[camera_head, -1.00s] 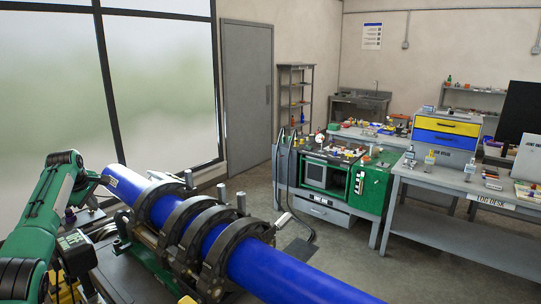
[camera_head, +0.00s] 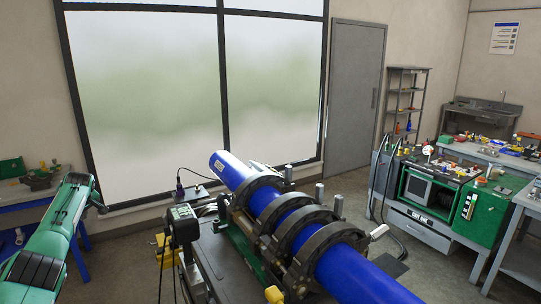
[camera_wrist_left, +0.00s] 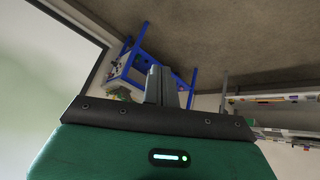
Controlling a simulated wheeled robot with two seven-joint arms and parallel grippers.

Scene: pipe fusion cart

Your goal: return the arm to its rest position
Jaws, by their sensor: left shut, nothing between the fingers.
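My left arm (camera_head: 50,240), green and black, comes in from the lower left of the head view. Its gripper (camera_head: 101,207) is small and partly hidden behind the arm, left of the pipe and apart from it. In the left wrist view the narrow grey fingers (camera_wrist_left: 160,84) are together, with nothing held. The blue pipe (camera_head: 262,199) lies in the black ring clamps (camera_head: 297,222) of the fusion machine. My right gripper is out of view.
A control box (camera_head: 183,225) on a stand is between my arm and the machine. A blue-legged bench (camera_head: 30,196) stands at the left by the window. Floor shows between bench and machine.

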